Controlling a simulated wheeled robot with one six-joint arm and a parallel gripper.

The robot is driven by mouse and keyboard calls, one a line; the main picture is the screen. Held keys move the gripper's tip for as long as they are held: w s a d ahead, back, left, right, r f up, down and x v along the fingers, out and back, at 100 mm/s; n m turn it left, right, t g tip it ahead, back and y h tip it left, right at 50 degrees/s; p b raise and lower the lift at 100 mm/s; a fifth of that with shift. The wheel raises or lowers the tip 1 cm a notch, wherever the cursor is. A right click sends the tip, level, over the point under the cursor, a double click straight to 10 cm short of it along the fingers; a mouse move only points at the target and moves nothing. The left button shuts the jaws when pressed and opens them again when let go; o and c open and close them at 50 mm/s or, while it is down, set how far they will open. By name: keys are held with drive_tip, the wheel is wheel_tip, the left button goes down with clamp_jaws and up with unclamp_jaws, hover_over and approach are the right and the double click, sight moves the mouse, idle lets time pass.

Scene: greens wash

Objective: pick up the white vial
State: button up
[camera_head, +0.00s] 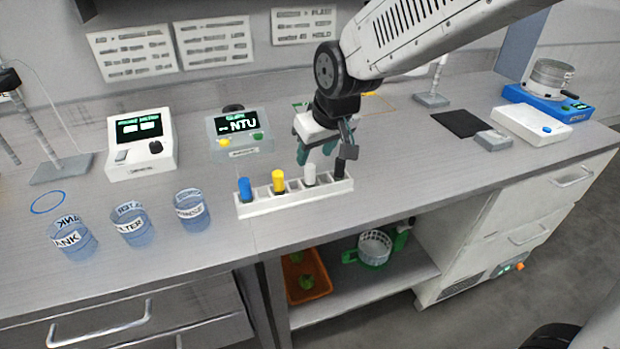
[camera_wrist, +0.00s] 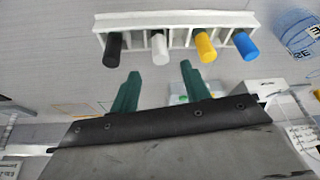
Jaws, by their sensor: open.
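The white vial (camera_head: 309,174) stands upright in a white rack (camera_head: 245,210), between the yellow vial (camera_head: 278,181) and the black vial (camera_head: 340,167). The blue vial (camera_head: 245,188) is at the rack's left end. In the wrist view the white vial (camera_wrist: 159,46) shows beyond the fingertips, roughly between them sideways. My gripper (camera_head: 325,152) is open and empty. It hangs above and just behind the rack, close to the white and black vials. In the wrist view its green fingers (camera_wrist: 160,76) are spread apart, with no vial between them.
Three labelled beakers (camera_head: 192,210) stand left of the rack. A turbidity meter marked NTU (camera_head: 240,140) is behind it, and another meter (camera_head: 142,145) is farther left. The counter's front edge lies close before the rack.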

sight(310, 166)
drive_tip(key=x, duration=0.4)
drive_tip(key=shift+s+a+f, duration=0.1)
drive_tip(key=shift+f, duration=0.05)
clamp_jaws()
